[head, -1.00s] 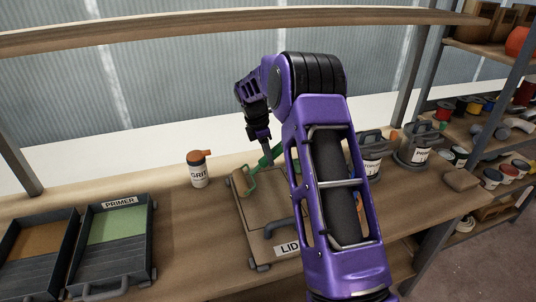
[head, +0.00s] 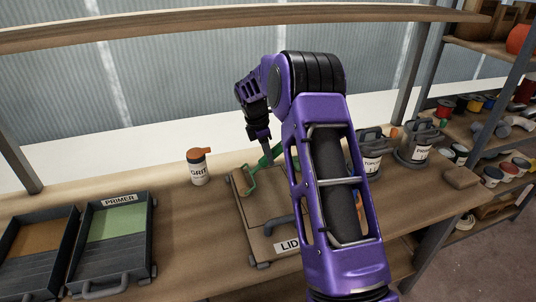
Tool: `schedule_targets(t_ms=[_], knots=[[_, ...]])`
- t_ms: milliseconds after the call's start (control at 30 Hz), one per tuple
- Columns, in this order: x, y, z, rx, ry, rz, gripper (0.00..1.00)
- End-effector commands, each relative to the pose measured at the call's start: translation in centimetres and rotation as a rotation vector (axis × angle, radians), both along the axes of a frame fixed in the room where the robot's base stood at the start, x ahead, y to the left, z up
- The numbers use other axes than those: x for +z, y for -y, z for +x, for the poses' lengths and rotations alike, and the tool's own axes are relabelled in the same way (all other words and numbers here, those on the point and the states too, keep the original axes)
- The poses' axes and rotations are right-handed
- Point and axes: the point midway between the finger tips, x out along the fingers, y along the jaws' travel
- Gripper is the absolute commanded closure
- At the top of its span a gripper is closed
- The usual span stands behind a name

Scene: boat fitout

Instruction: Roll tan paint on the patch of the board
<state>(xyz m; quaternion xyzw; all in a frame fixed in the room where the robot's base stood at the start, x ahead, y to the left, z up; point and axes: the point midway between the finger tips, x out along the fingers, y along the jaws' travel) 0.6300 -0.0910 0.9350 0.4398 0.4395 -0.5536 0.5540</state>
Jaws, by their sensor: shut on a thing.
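My gripper (head: 263,152) is shut on a paint roller with a green frame (head: 251,185), at the back of the board. The roller's tan sleeve (head: 240,183) is over the board's back left part; I cannot tell whether it touches. The board (head: 258,222) lies on the bench, carries a dark handle (head: 280,226) and a label reading "LID", and is partly hidden by my arm. The patch cannot be made out clearly. A tray with tan-brown paint (head: 38,238) is at the far left. A tray labelled "PRIMER" with green paint (head: 112,224) stands beside it.
A bottle labelled "GRIT" (head: 198,170) stands behind and left of the board. A wooden rail (head: 200,28) spans above. Bench between tray and board is clear.

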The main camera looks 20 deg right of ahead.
Motion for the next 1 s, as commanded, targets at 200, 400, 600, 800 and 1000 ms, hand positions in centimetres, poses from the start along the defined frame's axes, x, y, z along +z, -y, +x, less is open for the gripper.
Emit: schedule_targets(t_ms=[200, 400, 600, 800, 1000], knots=[[-0.5, 0.0, 0.0, 0.000, 0.000, 0.000, 1.00], [-0.9, 0.0, 0.0, 0.000, 0.000, 0.000, 1.00], [-1.0, 0.1, 0.0, 0.000, 0.000, 0.000, 1.00], [-0.7, 1.7, 0.0, -0.002, 0.000, 0.000, 1.00], [-0.6, 4.3, 0.0, -0.002, -0.001, 0.000, 1.00]])
